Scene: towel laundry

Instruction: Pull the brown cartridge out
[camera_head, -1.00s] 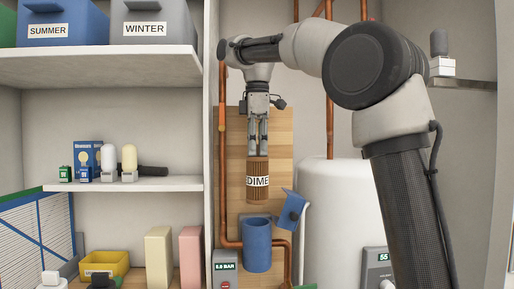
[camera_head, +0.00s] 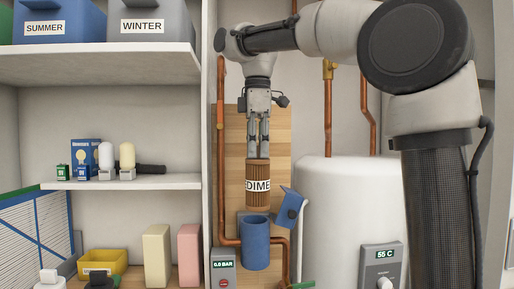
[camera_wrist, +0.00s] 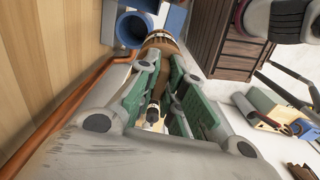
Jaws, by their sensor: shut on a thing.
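The brown ribbed cartridge (camera_head: 258,185) carries a white label, of which "EDIME" shows. It hangs upright in my gripper (camera_head: 258,154), whose fingers are shut on its top end. The blue cylindrical housing (camera_head: 255,243) stands below on the wooden board. The cartridge's lower end is just above the housing's open top in the head view, apart from it. In the wrist view the cartridge (camera_wrist: 162,42) shows beyond my gripper's green finger pads (camera_wrist: 163,103), with the blue housing (camera_wrist: 134,29) beside it. A tilted blue cap (camera_head: 290,207) is right of the housing.
A white tank (camera_head: 345,215) stands to the right, with a grey panel reading 55 C (camera_head: 381,262). A gauge box (camera_head: 222,268) reads 0.0 BAR. Copper pipes (camera_head: 221,150) flank the wooden board (camera_head: 281,140). Shelves with bulbs (camera_head: 127,155) and bins are at left.

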